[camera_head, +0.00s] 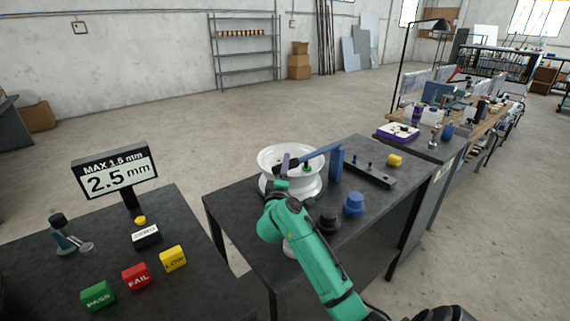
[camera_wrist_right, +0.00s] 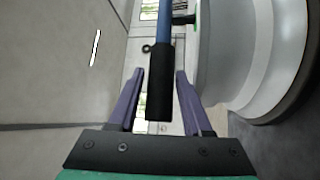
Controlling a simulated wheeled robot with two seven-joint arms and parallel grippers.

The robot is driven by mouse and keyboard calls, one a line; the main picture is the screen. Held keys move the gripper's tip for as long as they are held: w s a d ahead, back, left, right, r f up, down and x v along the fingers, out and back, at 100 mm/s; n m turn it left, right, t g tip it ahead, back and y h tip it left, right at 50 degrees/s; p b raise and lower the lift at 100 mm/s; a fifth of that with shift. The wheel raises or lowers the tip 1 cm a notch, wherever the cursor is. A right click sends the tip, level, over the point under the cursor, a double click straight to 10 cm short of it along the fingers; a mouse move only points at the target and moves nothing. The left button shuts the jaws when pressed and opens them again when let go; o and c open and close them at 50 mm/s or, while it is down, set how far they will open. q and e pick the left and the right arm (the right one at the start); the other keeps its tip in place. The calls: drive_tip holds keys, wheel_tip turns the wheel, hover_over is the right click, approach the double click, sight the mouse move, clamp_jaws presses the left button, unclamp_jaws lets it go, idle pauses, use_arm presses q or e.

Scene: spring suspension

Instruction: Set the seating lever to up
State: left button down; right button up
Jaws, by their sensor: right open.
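The seating lever (camera_head: 322,152) is a blue bar that runs from a blue upright post (camera_head: 336,165) leftward over a white wheel rim (camera_head: 272,157) on the middle dark table. In the right wrist view the lever's black grip (camera_wrist_right: 160,95) reaches in between the two purple fingers of my right gripper (camera_wrist_right: 160,74). The fingers are open, with a visible gap on each side of the grip. In the head view my right gripper (camera_head: 284,166) is at the lever's left end, over the rim, and partly hides it. My left gripper is not in view.
A blue knob (camera_head: 353,205), a dark knob (camera_head: 328,222) and a yellow block (camera_head: 395,160) stand on the same table (camera_head: 235,205). The left table holds a display reading 2.5 mm (camera_head: 115,178) and green PASS, red FAIL and yellow LOW blocks (camera_head: 173,258).

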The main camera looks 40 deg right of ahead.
drive_tip(key=shift+w+f, duration=0.1)
clamp_jaws()
idle(1.3)
